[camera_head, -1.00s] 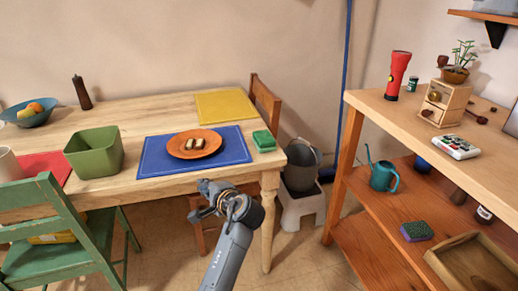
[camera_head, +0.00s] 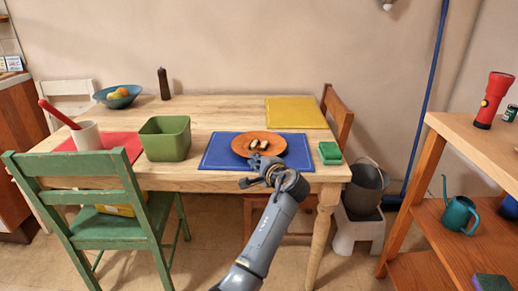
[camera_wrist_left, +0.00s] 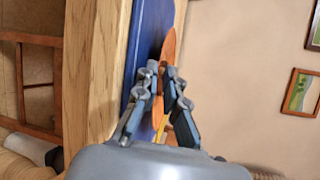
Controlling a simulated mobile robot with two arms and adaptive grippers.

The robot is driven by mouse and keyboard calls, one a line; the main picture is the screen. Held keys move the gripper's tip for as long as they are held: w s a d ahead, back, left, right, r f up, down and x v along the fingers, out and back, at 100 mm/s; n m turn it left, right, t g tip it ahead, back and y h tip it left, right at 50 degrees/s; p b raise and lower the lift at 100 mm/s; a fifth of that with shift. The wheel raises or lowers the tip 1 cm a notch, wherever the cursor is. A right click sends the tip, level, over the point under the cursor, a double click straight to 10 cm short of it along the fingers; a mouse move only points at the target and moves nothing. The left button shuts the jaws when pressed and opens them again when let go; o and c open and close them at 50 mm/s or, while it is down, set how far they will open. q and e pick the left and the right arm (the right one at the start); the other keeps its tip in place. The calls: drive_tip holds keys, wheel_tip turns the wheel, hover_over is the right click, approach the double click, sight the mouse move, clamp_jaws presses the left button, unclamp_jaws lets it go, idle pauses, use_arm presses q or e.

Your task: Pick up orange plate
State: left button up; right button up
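The orange plate (camera_head: 276,153) lies on the blue placemat (camera_head: 222,154) near the table's front edge, with small brown-and-white food pieces (camera_head: 259,144) on it. My left gripper (camera_head: 254,170) is just in front of the plate's near rim. In the left wrist view, the fingertips (camera_wrist_left: 161,71) stand a small gap apart, pointing at the plate, which shows nearly edge-on (camera_wrist_left: 169,47) behind and between them. I cannot tell whether they touch the rim. My right gripper is not in view.
A green sponge (camera_head: 330,153) lies right of the plate, and a green bin (camera_head: 165,138) stands to the left. A yellow placemat (camera_head: 296,112) lies behind. A green chair (camera_head: 92,206) and a wooden chair (camera_head: 338,112) stand at the table (camera_head: 215,106).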

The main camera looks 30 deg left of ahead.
use_arm(q)
drive_tip(key=x, duration=0.3)
drive_tip(key=shift+s+d, duration=0.1)
clamp_jaws()
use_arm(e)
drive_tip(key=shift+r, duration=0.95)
use_arm(q)
drive_tip(key=shift+r, duration=0.1)
